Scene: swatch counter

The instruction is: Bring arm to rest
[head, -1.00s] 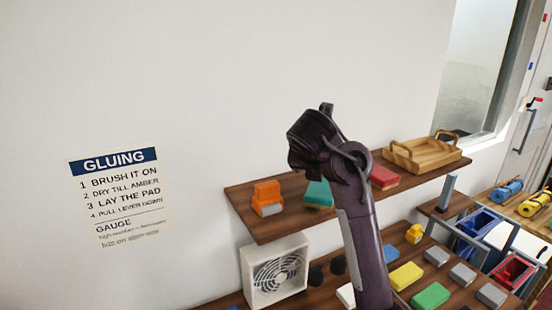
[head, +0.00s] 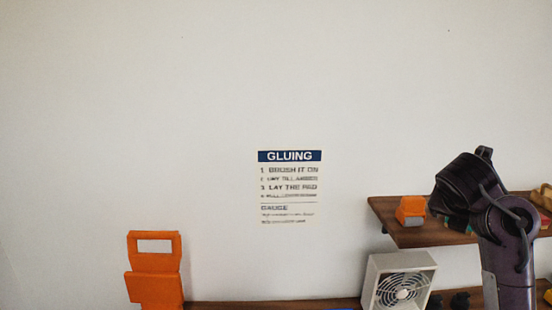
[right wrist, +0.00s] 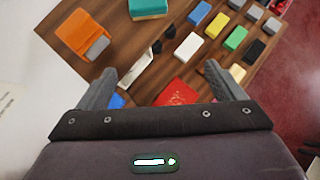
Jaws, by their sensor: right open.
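My right arm (head: 505,240) rises at the right edge of the head view, its dark upper joint in front of the wooden shelf. I cannot make out its fingertips there. In the right wrist view my right gripper (right wrist: 165,88) has its two grey fingers wide apart, with nothing held between them. It is above a wooden surface with a red piece (right wrist: 178,93) and several coloured blocks below. My left gripper is in neither view.
The wooden shelf (head: 430,238) holds an orange block (head: 410,210). A white fan (head: 398,283) stands below it. A tall orange object (head: 154,272) stands at the lower left. A gluing sign (head: 290,188) is on the wall. The upper wall area is bare.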

